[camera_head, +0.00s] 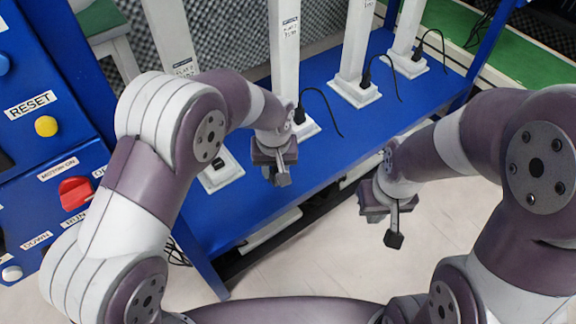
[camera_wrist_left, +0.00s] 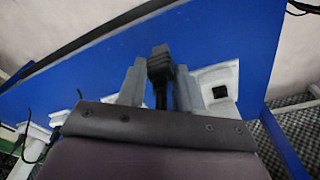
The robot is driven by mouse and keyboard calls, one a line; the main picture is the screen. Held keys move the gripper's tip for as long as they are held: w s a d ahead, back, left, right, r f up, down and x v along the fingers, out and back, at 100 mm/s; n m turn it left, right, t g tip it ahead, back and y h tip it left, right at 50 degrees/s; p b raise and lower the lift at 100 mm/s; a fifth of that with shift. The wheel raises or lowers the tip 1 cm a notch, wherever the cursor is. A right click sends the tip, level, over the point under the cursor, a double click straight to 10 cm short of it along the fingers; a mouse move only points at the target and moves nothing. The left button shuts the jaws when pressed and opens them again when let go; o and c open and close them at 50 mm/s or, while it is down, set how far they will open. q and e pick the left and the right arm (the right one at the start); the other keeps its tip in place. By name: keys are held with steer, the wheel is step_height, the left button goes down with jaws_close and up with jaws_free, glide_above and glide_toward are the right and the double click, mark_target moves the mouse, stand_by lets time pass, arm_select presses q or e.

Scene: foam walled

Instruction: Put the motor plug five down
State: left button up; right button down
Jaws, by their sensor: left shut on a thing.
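My left gripper (camera_head: 282,177) is over the blue tabletop, near the white post bases. In the left wrist view, its two grey fingers (camera_wrist_left: 158,85) are shut on a black motor plug (camera_wrist_left: 160,62), which sticks out past the fingertips. The plug is hard to make out in the head view. My right gripper (camera_head: 394,225) hangs beyond the front edge of the table, over the floor. A small dark block shows at its tip, and I cannot tell whether it is open or shut.
White posts (camera_head: 285,50) stand in a row on the blue table (camera_head: 330,145), several with black plugs and cables. A white base with a square dark opening (camera_wrist_left: 220,92) is beside the left gripper. A blue panel (camera_head: 40,130) with buttons stands at left. Bare tabletop lies in front.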

arm_select(q)
steer(key=a+f+b, duration=0.2)
steer(key=a+f, duration=0.1)
steer(key=a, duration=0.1)
steer(key=s+a+f+b, duration=0.1)
steer(key=a+f+b, duration=0.2)
steer(key=a+f, duration=0.1)
steer(key=a+f+b, duration=0.2)
steer(key=a+f, duration=0.1)
steer(key=f, duration=0.1)
steer(key=shift+s+a, duration=0.4)
steer(key=o, duration=1)
steer(key=shift+o, duration=0.2)
